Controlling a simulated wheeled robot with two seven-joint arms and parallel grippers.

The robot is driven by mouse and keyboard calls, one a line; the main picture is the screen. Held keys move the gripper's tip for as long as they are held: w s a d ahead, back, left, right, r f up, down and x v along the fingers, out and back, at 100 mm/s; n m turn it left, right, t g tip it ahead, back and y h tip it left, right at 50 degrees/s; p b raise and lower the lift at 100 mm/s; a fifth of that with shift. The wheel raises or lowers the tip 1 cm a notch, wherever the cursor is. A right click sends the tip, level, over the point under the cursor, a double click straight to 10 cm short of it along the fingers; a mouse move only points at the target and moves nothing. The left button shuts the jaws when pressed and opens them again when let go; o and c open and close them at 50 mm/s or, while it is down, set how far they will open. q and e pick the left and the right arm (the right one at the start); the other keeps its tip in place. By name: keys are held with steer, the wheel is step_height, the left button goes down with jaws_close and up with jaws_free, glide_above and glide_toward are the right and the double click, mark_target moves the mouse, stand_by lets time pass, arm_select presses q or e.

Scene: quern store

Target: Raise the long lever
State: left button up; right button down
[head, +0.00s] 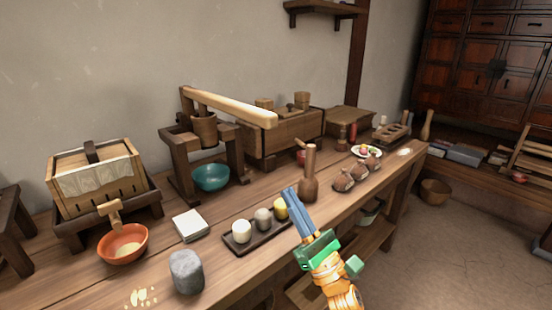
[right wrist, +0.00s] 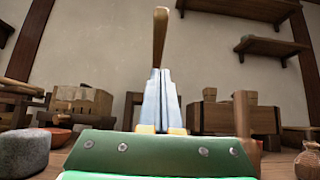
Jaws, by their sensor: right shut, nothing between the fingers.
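The long lever (head: 232,107) is a pale wooden bar. It runs from a dark wooden press frame (head: 183,170) out to the right, its free end in front of a wooden chest. A wooden cup (head: 204,130) hangs under it in the frame, and a teal bowl (head: 211,177) stands below. In the right wrist view the lever (right wrist: 160,35) shows nearly end-on, straight beyond the fingertips. My right gripper (head: 291,192) is shut and empty, above the table's front edge, in front of and below the lever, apart from it. It also shows in the right wrist view (right wrist: 160,75). My left gripper is out of view.
A tray (head: 238,248) with several small jars, a wooden mallet (head: 309,178), a white block (head: 190,225) and a grey stone (head: 186,272) stand on the table near my right gripper. An orange bowl (head: 123,256) is at left. The wooden chest (head: 285,140) stands behind.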

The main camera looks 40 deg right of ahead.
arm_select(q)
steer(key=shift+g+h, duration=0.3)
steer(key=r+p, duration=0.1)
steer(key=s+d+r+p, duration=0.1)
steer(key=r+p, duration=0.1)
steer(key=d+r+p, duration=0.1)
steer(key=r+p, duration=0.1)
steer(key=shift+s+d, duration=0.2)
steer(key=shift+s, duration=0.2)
arm_select(e)
steer(key=s+r+x, duration=0.2)
steer(key=x, duration=1)
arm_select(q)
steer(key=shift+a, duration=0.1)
arm_select(e)
steer(key=shift+w, duration=0.1)
